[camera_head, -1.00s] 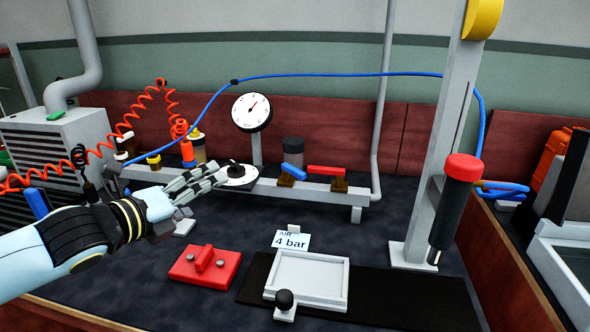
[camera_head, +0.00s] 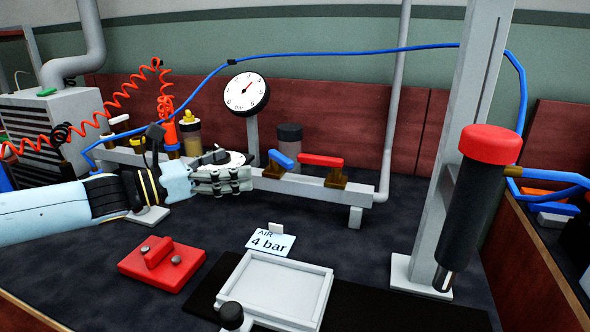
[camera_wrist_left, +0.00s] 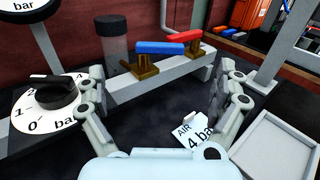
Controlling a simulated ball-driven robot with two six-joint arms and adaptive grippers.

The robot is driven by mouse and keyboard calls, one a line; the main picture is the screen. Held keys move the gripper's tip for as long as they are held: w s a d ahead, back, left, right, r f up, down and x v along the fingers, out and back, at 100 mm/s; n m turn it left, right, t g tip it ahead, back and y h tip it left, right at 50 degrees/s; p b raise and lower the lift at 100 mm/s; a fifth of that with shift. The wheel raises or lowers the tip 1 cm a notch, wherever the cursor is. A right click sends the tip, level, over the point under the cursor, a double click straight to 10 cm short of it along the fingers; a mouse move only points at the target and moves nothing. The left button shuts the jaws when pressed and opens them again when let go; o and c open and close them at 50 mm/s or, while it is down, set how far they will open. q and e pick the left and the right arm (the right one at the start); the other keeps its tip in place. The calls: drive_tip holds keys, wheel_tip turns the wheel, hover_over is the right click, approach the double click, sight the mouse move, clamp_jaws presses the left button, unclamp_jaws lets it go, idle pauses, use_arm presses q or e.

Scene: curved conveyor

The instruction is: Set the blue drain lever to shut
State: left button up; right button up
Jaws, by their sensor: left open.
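The blue drain lever (camera_head: 281,160) sits on a brass valve on the grey rail, left of the red lever (camera_head: 320,160). In the left wrist view the blue lever (camera_wrist_left: 160,48) lies along the rail, slightly tilted, ahead of my fingers. My left gripper (camera_head: 248,180) is just left of the blue lever's valve, in front of the rail. In the left wrist view my left gripper (camera_wrist_left: 165,98) has its fingers spread, with nothing between them. The lever appears beyond the fingers, apart from them. My right gripper is out of view.
A white dial with a black knob (camera_wrist_left: 52,95) is close beside my left fingers. A round gauge (camera_head: 246,93) stands behind the rail. A red block (camera_head: 162,262), an AIR 4 bar card (camera_head: 270,241) and a white tray (camera_head: 327,290) lie in front.

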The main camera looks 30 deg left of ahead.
sight(277, 158)
use_arm(q)
drive_tip(key=b+x, duration=0.1)
drive_tip(key=x, duration=0.1)
drive_tip(key=b+x, duration=0.1)
drive_tip(key=x, duration=0.1)
drive_tip(key=f+b+x, duration=0.1)
drive_tip(key=x, duration=0.1)
drive_tip(key=shift+w, duration=0.15)
drive_tip(key=p+x, duration=0.1)
drive_tip(key=x, duration=0.3)
drive_tip(key=shift+d+r, duration=0.1)
drive_tip(key=shift+w+d, duration=0.2)
drive_tip(key=shift+w, duration=0.3)
